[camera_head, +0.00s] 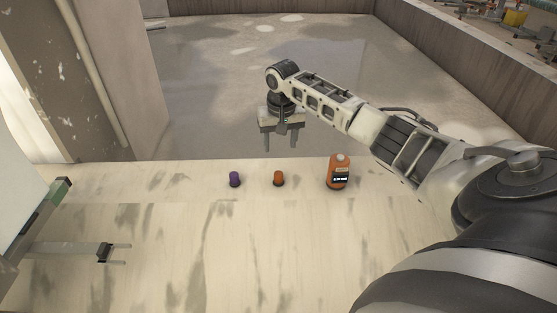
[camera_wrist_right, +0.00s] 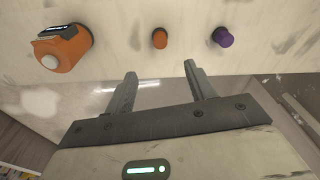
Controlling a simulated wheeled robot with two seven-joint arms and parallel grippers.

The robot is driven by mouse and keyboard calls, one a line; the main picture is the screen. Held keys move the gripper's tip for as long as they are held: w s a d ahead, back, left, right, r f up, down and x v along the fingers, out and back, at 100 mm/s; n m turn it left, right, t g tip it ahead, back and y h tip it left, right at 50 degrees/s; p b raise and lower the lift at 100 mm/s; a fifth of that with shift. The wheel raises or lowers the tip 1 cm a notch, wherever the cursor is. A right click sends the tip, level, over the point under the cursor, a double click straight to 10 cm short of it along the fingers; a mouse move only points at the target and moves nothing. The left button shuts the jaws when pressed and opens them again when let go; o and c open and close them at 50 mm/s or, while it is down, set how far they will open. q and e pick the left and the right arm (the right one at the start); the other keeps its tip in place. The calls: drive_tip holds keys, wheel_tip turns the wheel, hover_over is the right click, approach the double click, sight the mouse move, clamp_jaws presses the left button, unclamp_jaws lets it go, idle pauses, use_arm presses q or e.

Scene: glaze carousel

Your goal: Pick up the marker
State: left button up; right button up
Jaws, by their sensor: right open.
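Three things stand in a row near the far edge of the pale table: a small purple cylinder (camera_head: 235,179), a small orange cylinder (camera_head: 279,178) and a larger orange bottle (camera_head: 337,172) with a dark label. I cannot tell which one is the marker. My right gripper (camera_head: 280,149) is open and empty, pointing down beyond the table's far edge. In the right wrist view my right gripper (camera_wrist_right: 160,68) has the orange cylinder (camera_wrist_right: 159,38) ahead, between its finger lines, untouched. The purple cylinder (camera_wrist_right: 223,37) and bottle (camera_wrist_right: 64,49) flank it.
The pale table (camera_head: 270,245) is bare in front of the row. Beyond its far edge lies a grey, stained floor (camera_head: 225,85). A pillar (camera_head: 85,75) rises at the left, and a low brown wall (camera_head: 455,65) runs along the right.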

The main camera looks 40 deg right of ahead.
drive_tip(key=b, duration=0.3)
hover_over(279, 173)
wheel_tip(279, 173, down, 7)
drive_tip(key=shift+s+a+f, duration=0.1)
drive_tip(key=shift+s, duration=0.05)
drive_tip(key=shift+f, duration=0.4)
wheel_tip(279, 173, down, 5)
drive_tip(key=b, duration=0.3)
drive_tip(key=shift+r, duration=0.15)
drive_tip(key=shift+f, duration=0.25)
use_arm(q)
drive_tip(key=shift+w+d+r+n+t+h, duration=0.2)
drive_tip(key=shift+d+r+n+t+h, duration=0.75)
drive_tip(key=shift+r+n+h, duration=0.2)
use_arm(e)
drive_tip(key=c, duration=1)
drive_tip(key=shift+r, duration=0.1)
